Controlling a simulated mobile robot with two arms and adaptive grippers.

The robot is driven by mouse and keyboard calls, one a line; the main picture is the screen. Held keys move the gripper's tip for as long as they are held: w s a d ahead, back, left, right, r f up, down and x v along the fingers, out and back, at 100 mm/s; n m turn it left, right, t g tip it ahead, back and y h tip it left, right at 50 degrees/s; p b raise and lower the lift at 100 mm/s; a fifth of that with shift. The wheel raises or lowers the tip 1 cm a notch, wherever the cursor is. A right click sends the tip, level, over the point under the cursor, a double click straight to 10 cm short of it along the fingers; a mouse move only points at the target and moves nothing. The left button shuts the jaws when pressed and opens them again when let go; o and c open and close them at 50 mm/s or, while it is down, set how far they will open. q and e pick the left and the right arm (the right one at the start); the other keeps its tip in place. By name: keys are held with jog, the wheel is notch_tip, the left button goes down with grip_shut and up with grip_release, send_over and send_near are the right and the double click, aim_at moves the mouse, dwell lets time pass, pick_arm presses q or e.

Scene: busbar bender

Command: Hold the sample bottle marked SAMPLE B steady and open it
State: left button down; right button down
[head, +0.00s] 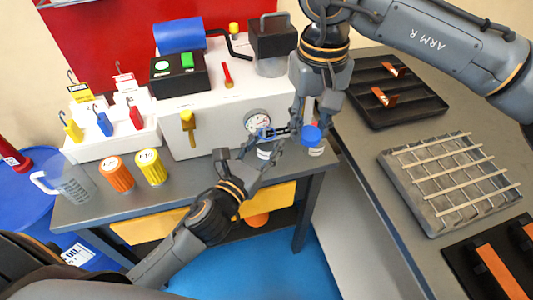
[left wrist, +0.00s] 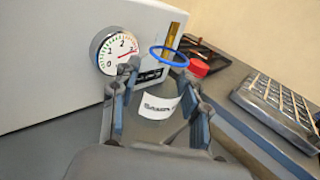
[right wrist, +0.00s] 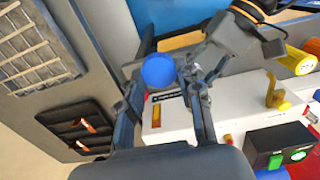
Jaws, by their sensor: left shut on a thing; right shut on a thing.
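A clear sample bottle with a white label (left wrist: 158,105) stands between the fingers of my left gripper (left wrist: 160,92). The label's last letter is too blurred to read. A blue ring (left wrist: 170,57) shows at the bottle's top; it also shows in the head view (head: 268,133). My left gripper is shut around the bottle near the bench's front edge. My right gripper (head: 313,130) is shut on a blue cap (head: 311,135), which fills its fingers in the right wrist view (right wrist: 160,70). The cap is apart from the bottle, to its right and seemingly higher.
A red-capped bottle (left wrist: 199,67) stands just right, partly hidden under the cap in the head view. A white machine with a dial gauge (head: 258,120) stands behind. Orange (head: 117,174) and yellow (head: 151,167) canisters stand left. A bench with a wire-grid tray (head: 400,190) is right.

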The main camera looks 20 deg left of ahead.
aim_at(266, 153)
pick_arm(q)
jog(key=shift+w+a+f, duration=0.15)
jog(key=shift+w+f, duration=0.5)
jog(key=shift+f, duration=0.1)
pick_arm(e)
jog(key=shift+f, duration=0.2)
pick_arm(q)
jog(key=f, duration=0.1)
jog(key=f+b, duration=0.1)
jog(key=f, duration=0.1)
jog(key=shift+w+a+f, duration=0.1)
jog(key=shift+w+a, duration=0.05)
jog(key=shift+w, duration=0.25)
pick_arm(e)
jog(key=shift+f, duration=0.45)
pick_arm(q)
jog(key=shift+f, duration=0.45)
pick_arm(e)
jog(key=shift+f, duration=0.1)
pick_arm(q)
jog(key=shift+f, duration=0.2)
pick_arm(e)
jog(key=shift+f, duration=0.1)
pick_arm(q)
jog(key=c, duration=0.7)
grip_release()
jog(key=shift+r, duration=0.1)
